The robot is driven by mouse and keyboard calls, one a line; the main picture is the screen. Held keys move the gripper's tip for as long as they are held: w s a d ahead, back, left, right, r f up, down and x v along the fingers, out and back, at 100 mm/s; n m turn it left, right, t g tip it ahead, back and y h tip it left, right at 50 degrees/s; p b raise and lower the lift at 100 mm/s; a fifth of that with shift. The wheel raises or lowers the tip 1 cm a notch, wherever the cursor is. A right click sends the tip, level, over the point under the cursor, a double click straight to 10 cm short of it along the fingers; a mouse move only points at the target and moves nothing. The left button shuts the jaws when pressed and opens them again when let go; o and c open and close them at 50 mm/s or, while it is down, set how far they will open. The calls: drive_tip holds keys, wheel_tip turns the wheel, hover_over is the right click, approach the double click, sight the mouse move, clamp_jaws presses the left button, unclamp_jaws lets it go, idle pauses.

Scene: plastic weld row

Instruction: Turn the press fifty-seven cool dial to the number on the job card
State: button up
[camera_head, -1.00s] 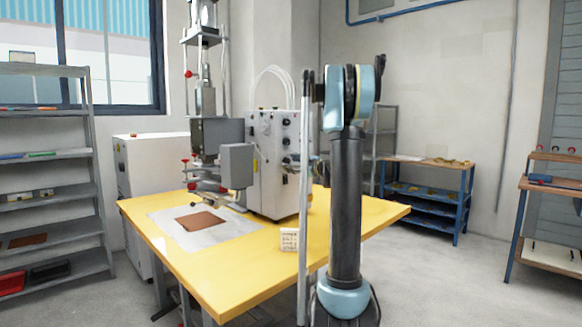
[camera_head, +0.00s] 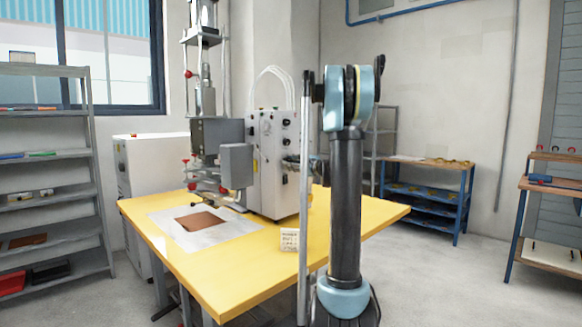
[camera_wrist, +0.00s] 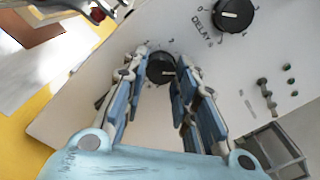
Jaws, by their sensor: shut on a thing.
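The press control box (camera_head: 262,165) stands on the yellow table with black dials on its front panel. In the wrist view, my gripper (camera_wrist: 160,82) is shut on a black dial (camera_wrist: 160,66) with a pale pointer line. Small marks ring this dial, but its name is hidden. A second black dial (camera_wrist: 233,14), labelled DELAY, sits up and to the right, apart from my fingers. The job card (camera_head: 289,240), a small white card, stands near the table's right edge. Its writing is too small to read.
The yellow table (camera_head: 235,285) bears a white sheet with a brown square (camera_head: 201,221) in front of the press. Small green and dark fittings (camera_wrist: 266,90) stick out of the panel right of my fingers. A blue workbench (camera_head: 425,200) stands behind, with clear floor between.

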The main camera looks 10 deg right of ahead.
drive_tip(key=shift+n, duration=1.5)
drive_tip(key=shift+s+f, duration=0.1)
drive_tip(key=o, duration=1)
drive_tip(key=shift+o, duration=0.2)
drive_tip(key=v, duration=1.2)
